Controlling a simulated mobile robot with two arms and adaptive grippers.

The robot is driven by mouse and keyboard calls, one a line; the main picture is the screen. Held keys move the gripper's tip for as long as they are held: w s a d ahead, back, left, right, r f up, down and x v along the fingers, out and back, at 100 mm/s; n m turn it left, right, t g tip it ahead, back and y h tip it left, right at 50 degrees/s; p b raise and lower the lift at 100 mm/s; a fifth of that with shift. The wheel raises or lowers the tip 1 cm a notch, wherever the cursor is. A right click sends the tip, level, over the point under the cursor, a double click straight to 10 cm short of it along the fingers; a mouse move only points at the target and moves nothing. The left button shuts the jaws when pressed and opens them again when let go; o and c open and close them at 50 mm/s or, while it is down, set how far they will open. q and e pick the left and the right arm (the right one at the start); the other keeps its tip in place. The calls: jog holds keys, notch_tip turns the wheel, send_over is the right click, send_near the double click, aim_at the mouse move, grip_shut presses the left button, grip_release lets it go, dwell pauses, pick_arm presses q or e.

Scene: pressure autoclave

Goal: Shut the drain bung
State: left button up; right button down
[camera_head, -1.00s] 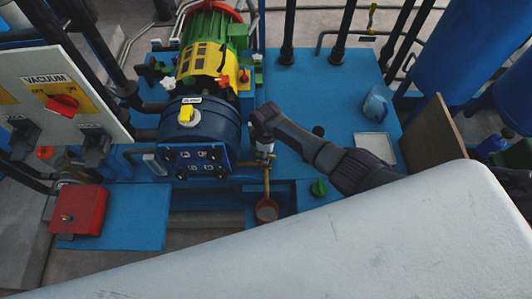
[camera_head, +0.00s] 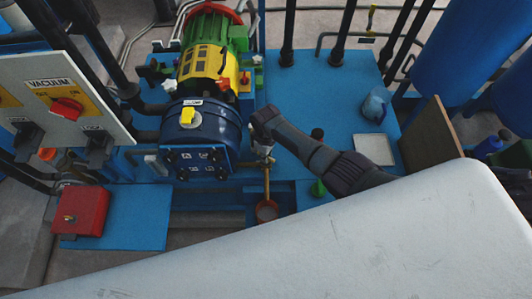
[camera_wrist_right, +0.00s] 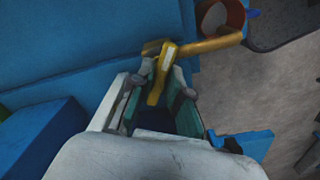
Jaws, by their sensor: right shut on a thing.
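The drain bung shows in the right wrist view as a small yellow lever (camera_wrist_right: 163,72) on a brass drain pipe (camera_wrist_right: 212,43). My right gripper (camera_wrist_right: 160,88) is shut on this lever, with one finger on each side of it. In the head view my right gripper (camera_head: 263,152) is at the brass pipe (camera_head: 267,182), just right of the blue autoclave drum (camera_head: 205,122). The lever is hidden there by the gripper and wrist. A reddish-brown cup (camera_head: 267,211) sits below the pipe's end. My left gripper is not in view.
A blue bench (camera_head: 345,85) carries the drum, a white tray (camera_head: 374,149) and a light blue jug (camera_head: 375,105). A green knob (camera_head: 318,188) is close under my right forearm. A red box (camera_head: 80,211) and a vacuum panel (camera_head: 45,84) stand at the left.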

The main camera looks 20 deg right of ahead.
jog(key=m+p, duration=0.1)
jog(key=m, duration=0.2)
jog(key=shift+m, duration=0.4)
jog(key=m, duration=0.3)
jog(key=shift+m+p, duration=0.3)
jog(key=shift+p, duration=0.1)
jog(key=m, duration=0.3)
jog(key=shift+m+p, duration=0.3)
jog(key=shift+m, duration=0.1)
jog(key=m, duration=0.3)
jog(key=shift+m, duration=0.3)
jog(key=m, duration=0.9)
jog(key=shift+m, duration=2.1)
